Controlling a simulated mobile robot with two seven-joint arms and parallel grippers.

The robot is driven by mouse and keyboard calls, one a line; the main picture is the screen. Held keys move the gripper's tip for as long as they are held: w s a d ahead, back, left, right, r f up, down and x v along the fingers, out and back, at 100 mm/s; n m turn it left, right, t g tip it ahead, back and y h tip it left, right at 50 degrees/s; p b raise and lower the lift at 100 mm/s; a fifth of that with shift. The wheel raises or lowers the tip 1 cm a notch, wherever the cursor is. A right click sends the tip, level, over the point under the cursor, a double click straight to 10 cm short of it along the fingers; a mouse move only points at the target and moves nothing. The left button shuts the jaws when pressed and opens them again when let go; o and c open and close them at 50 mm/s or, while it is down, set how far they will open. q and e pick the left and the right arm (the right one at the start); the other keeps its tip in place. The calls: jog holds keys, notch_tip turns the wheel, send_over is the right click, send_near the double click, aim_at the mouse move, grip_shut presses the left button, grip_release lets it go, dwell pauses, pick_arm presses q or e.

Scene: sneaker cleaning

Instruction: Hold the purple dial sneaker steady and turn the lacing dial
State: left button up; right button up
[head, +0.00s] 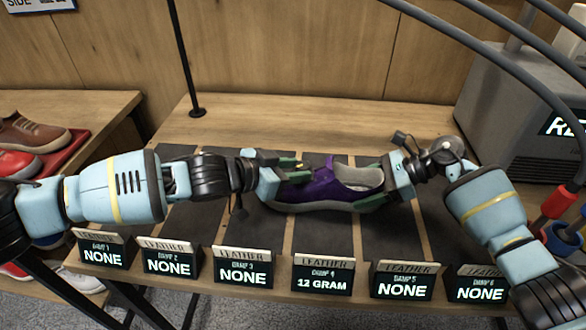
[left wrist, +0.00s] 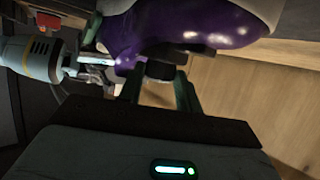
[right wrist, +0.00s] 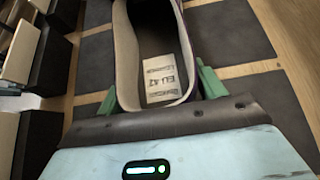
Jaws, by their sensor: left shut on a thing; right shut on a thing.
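The purple sneaker (head: 318,188) with a pale sole lies sideways on the dark mat strips, its heel to the right. My right gripper (head: 384,182) is shut on the heel end, with a green finger on each side of the heel (right wrist: 155,105) in the right wrist view. My left gripper (head: 292,170) is at the left end of the sneaker. In the left wrist view, its green fingers (left wrist: 160,92) close around a dark round piece, seemingly the lacing dial (left wrist: 160,69), beside the purple upper (left wrist: 165,28). The dial is mostly hidden in the head view.
Several label stands, including one reading 12 GRAM (head: 322,276), line the front edge of the wooden bench. A thin black post (head: 187,60) stands behind my left arm. A grey machine (head: 510,95) stands at the right. Other shoes (head: 30,140) sit on a rack at the left.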

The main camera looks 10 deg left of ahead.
aim_at(305, 186)
pick_arm(q)
jog(key=shift+s+d+f, duration=0.15)
jog(key=shift+s+d, duration=0.05)
jog(key=shift+s+d+n+t, duration=0.2)
jog(key=shift+n+t, duration=0.1)
jog(key=shift+n, duration=0.1)
jog(key=shift+s+d+n+t+y, duration=0.15)
jog(key=shift+d+n+t+y, duration=0.1)
jog(key=shift+n+t+y, duration=0.7)
jog(key=shift+s+d+n+t+y, duration=0.1)
jog(key=shift+d+n+t+y, duration=0.3)
jog(key=shift+n+y, duration=0.9)
jog(key=n+y, duration=0.1)
jog(key=y, duration=0.1)
jog(key=n+t+y, duration=0.1)
jog(key=n+y, duration=0.1)
jog(key=shift+d+n+t, duration=0.1)
jog(key=shift+n+t, duration=0.15)
jog(key=shift+w+d+n+y, duration=0.1)
jog(key=shift+d+n+y, duration=0.05)
jog(key=shift+n+y, duration=0.75)
jog(key=shift+d+n+y, duration=0.1)
jog(key=shift+n+y, duration=0.5)
jog(key=shift+y, duration=0.75)
jog(key=o, duration=1)
jog(key=shift+c, duration=0.2)
jog(key=shift+o, duration=0.2)
